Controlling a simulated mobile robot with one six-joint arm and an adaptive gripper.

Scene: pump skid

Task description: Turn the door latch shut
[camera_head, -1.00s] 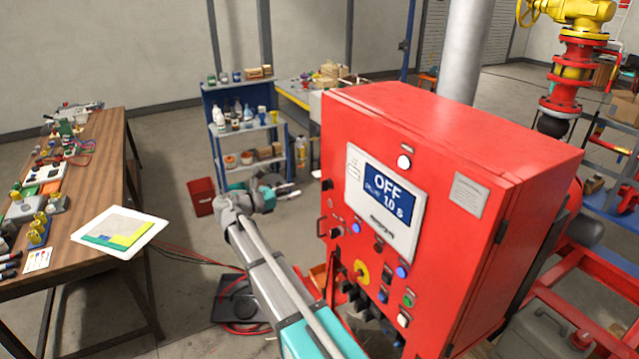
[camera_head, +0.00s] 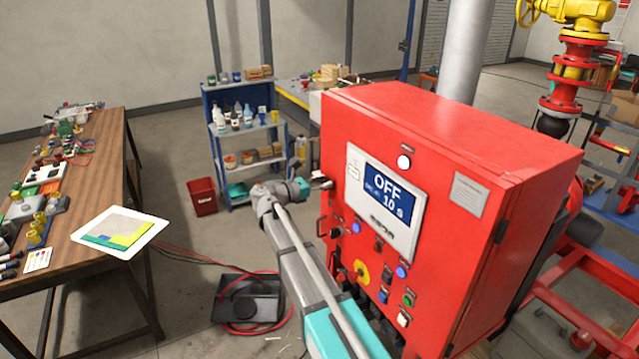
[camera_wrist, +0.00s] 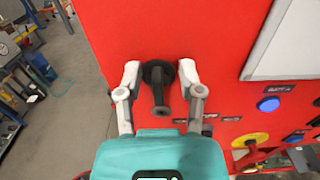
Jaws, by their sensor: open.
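The door latch (camera_wrist: 159,84) is a black round boss with a short handle pointing down, on the red cabinet door in the wrist view. My gripper (camera_wrist: 160,72) is open, with one pale finger on each side of the latch. I cannot tell whether either finger touches it. In the head view my gripper (camera_head: 322,183) is at the left edge of the red cabinet (camera_head: 440,130), and the latch there is hidden behind it.
The cabinet front carries a screen reading OFF (camera_head: 384,196), a yellow-and-red knob (camera_head: 361,271) and several lit buttons. A wooden workbench (camera_head: 110,190) stands at left. A blue shelf (camera_head: 240,165) and red bin (camera_head: 202,196) stand behind.

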